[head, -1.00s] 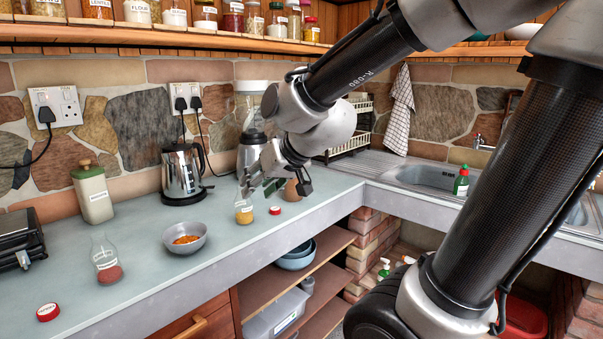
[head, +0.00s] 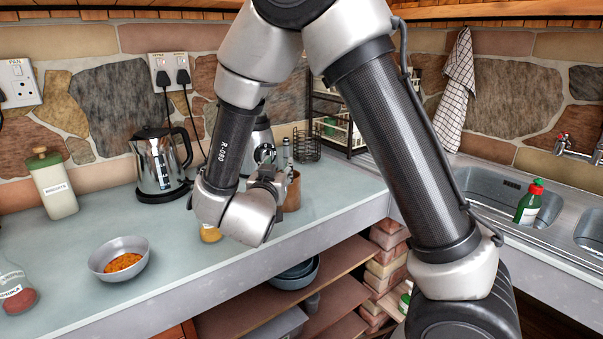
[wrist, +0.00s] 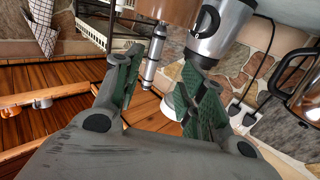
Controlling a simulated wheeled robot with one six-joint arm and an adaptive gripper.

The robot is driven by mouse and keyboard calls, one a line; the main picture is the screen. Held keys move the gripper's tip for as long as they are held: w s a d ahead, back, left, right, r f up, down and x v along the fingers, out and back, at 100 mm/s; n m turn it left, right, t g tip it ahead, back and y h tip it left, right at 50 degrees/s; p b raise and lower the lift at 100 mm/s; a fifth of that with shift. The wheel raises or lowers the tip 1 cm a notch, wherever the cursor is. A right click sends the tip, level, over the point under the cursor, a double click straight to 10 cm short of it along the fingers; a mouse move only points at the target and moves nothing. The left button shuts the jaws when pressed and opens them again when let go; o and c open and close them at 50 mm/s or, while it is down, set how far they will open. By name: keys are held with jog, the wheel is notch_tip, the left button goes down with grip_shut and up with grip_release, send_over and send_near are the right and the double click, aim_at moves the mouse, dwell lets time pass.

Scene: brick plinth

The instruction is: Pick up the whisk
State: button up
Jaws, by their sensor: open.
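A brown utensil pot (head: 293,193) stands on the worktop, partly hidden by my gripper. A slim silver handle, which I take to be the whisk (head: 286,150), rises from it; the head of the whisk is hidden in the pot. In the wrist view, which is upside down, the whisk handle (wrist: 153,58) projects from the pot (wrist: 168,10) in the gap between my fingers. My gripper (wrist: 160,78) is open, with a finger on each side of the handle and no visible contact. In the head view my gripper (head: 268,172) is just left of the pot.
A silver appliance (wrist: 222,28) stands close beside the pot, behind one finger. A kettle (head: 160,165), a grey bowl (head: 105,252) and a spice jar (head: 210,233) are to the left.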

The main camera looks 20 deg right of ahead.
aim_at(286, 157)
jog(key=x, duration=0.8)
jog(key=shift+s+d+r, duration=0.25)
jog(key=shift+d+r, duration=0.15)
grip_shut()
